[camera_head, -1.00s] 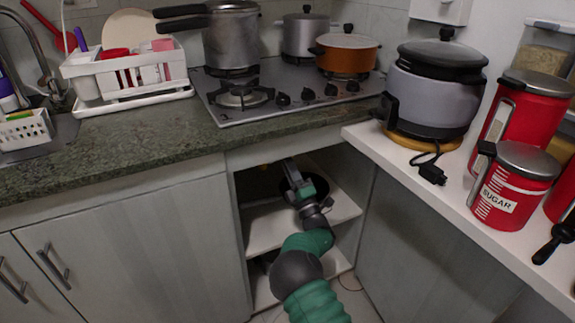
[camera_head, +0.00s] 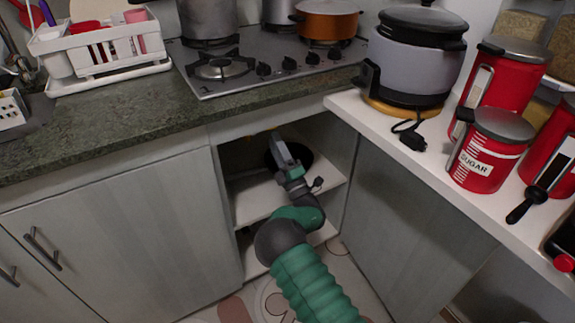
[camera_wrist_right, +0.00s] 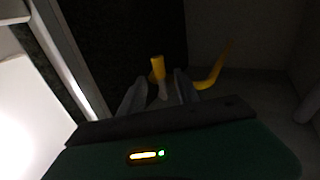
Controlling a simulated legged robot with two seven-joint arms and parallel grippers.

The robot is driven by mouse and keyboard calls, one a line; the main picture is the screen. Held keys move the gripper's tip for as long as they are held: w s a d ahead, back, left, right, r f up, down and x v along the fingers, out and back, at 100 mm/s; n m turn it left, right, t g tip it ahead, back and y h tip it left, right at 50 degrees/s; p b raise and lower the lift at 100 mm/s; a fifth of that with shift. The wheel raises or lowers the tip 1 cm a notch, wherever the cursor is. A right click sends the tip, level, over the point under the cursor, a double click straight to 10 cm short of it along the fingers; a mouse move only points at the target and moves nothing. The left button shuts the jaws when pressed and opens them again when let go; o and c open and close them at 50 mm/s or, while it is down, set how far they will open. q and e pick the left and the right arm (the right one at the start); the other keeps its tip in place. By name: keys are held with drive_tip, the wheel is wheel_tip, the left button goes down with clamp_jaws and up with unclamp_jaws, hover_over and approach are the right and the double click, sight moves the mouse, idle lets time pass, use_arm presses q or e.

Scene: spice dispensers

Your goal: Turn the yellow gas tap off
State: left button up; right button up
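The yellow gas tap (camera_wrist_right: 157,68) shows in the right wrist view as a short upright yellow handle in the dark cupboard. A bent yellow pipe (camera_wrist_right: 215,72) runs to its right. My right gripper (camera_wrist_right: 160,90) is open, with one grey finger on each side of the handle's lower part in the picture. I cannot tell whether the fingers touch it. In the head view my right gripper (camera_head: 280,152) is inside the open cupboard under the counter, and I cannot make out the tap clearly there. My left gripper is not in view.
The open cupboard has a white shelf (camera_head: 257,200) below my right gripper. The counter (camera_head: 110,125) with the gas stove (camera_head: 215,83) is above. A white side shelf (camera_head: 440,165) with a cooker (camera_head: 412,65) and red canisters (camera_head: 487,150) is at right.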

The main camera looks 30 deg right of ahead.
drive_tip(key=p+v, duration=0.2)
drive_tip(key=v, duration=1.1)
drive_tip(key=shift+s, duration=0.25)
drive_tip(key=shift+f, duration=0.1)
